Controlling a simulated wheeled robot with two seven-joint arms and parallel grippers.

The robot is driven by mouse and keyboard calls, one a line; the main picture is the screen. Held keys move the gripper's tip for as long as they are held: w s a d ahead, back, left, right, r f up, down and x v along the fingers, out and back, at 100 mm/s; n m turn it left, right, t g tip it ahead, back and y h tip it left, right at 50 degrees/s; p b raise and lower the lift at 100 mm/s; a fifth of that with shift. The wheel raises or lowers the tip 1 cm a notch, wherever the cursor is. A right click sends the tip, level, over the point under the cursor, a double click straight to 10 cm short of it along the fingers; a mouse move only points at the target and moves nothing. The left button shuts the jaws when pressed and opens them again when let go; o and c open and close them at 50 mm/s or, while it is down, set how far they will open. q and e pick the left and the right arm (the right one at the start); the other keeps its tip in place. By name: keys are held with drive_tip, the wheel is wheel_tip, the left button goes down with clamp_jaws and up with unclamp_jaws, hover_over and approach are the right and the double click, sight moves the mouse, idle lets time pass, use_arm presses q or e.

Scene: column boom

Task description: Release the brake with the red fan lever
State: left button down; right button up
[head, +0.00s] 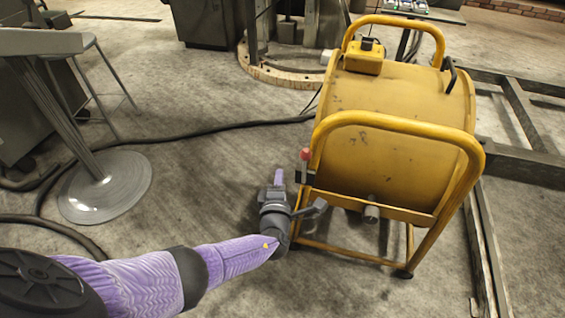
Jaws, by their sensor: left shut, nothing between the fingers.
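The yellow drum-shaped fan (395,150) stands in its yellow tube frame on the floor, right of centre. The red-tipped lever (305,154) sticks up at the left side of the frame, with a dark mount below it. My left gripper (318,207) is at the end of the purple arm coming in from the lower left. It is shut and empty, below the red tip and close to the frame's lower left side. I cannot tell whether it touches the frame. My right gripper is not in view.
A black cable (215,129) runs across the floor towards the fan. A table with a round metal foot (105,187) and a stool (88,75) stand at left. Dark metal beams (520,110) lie at right. The floor left of the fan is mostly open.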

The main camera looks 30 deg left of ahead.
use_arm(q)
drive_tip(key=p+v, duration=0.1)
drive_tip(key=v, duration=0.4)
drive_tip(key=shift+s, duration=0.15)
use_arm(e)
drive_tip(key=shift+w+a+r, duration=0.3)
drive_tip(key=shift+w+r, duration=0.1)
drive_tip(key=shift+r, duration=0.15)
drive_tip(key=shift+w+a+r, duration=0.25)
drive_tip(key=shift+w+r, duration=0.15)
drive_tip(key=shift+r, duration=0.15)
use_arm(q)
drive_tip(key=shift+f+p, duration=0.1)
drive_tip(key=shift+p, duration=0.2)
